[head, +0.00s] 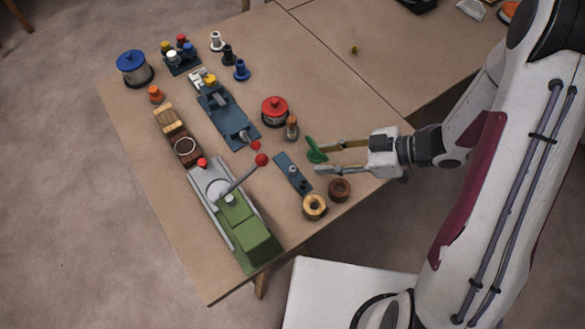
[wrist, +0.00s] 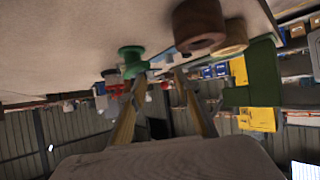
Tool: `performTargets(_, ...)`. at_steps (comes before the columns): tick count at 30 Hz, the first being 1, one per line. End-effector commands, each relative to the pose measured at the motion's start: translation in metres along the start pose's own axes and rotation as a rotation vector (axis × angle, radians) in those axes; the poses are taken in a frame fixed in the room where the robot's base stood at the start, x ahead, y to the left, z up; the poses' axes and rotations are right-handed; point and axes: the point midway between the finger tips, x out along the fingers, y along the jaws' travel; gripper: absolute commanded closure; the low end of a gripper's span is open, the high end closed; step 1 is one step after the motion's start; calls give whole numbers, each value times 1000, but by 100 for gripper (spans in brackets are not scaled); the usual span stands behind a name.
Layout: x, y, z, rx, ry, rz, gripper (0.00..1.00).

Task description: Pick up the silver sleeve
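A silver-white flanged sleeve (head: 217,41) stands at the far end of the table, beside a black one (head: 228,54) and a blue one (head: 241,70). A small silver piece (head: 292,170) also shows on a blue-grey peg plate (head: 302,184); I cannot tell its exact form. My gripper (head: 318,159) is open, low over the near right part of the table, far from the flanged silver sleeve. A green flanged piece (head: 315,150) is at one fingertip; it also shows in the wrist view (wrist: 132,62), and nothing is clearly held between the fingers (wrist: 160,80).
A brown ring (head: 339,189) and a tan ring (head: 314,206) lie close to my gripper. The table's upper right is mostly clear.

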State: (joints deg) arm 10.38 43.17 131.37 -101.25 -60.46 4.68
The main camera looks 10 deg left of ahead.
Motion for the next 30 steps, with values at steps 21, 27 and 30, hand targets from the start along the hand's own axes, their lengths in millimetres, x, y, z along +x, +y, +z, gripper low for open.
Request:
performTargets(21, 12, -11, -1, 9, 33, -36, 68)
performTargets(27, 26, -12, -2, 7, 33, -36, 68)
performTargets(30, 29, -12, -1, 8, 32, -34, 68)
